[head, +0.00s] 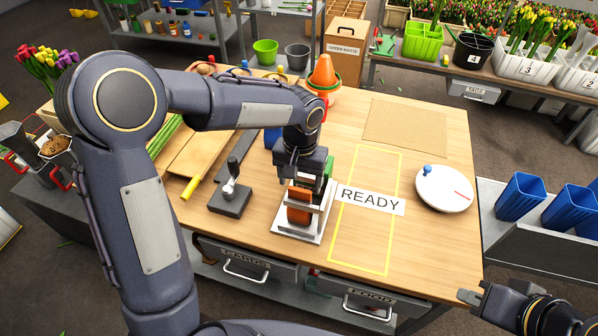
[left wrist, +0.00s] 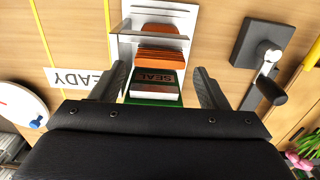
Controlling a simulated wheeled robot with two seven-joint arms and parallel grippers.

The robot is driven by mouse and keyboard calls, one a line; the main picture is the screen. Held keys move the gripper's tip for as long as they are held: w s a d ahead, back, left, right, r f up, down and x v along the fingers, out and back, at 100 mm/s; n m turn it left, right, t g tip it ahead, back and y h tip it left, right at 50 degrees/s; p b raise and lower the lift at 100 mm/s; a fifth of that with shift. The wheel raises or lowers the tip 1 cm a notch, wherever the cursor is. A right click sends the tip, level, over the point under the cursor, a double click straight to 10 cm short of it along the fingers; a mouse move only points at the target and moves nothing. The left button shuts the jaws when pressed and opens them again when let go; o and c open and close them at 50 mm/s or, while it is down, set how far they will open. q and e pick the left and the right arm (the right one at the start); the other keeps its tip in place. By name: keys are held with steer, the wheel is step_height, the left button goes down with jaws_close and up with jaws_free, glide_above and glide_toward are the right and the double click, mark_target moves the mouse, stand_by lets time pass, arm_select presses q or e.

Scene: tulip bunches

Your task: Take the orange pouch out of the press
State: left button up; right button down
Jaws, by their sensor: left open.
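The orange pouch (head: 299,214) sits in the press on its white base plate (head: 283,226), near the table's front edge. In the left wrist view, the orange pouch (left wrist: 160,54) shows as stacked orange layers beside a green part of the press marked SEAL (left wrist: 155,78). My left gripper (head: 301,172) is directly above the press, pointing down. In the left wrist view its two fingers (left wrist: 163,88) are apart, one on each side of the green part, and hold nothing that I can see.
A yellow-outlined area with a READY label (head: 370,199) lies clear right of the press. A lever on a dark base (head: 230,200) stands to the left. A round white dial (head: 444,190) is at the right. A cork mat (head: 405,125) and an orange cone (head: 323,74) are behind.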

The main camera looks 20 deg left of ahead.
mark_target(300, 189)
arm_select(q)
steer(key=shift+f+p, duration=0.3)
steer(key=shift+f, duration=2.9)
steer(key=c, duration=0.8)
steer(key=shift+r, duration=0.15)
steer(key=shift+r, duration=0.1)
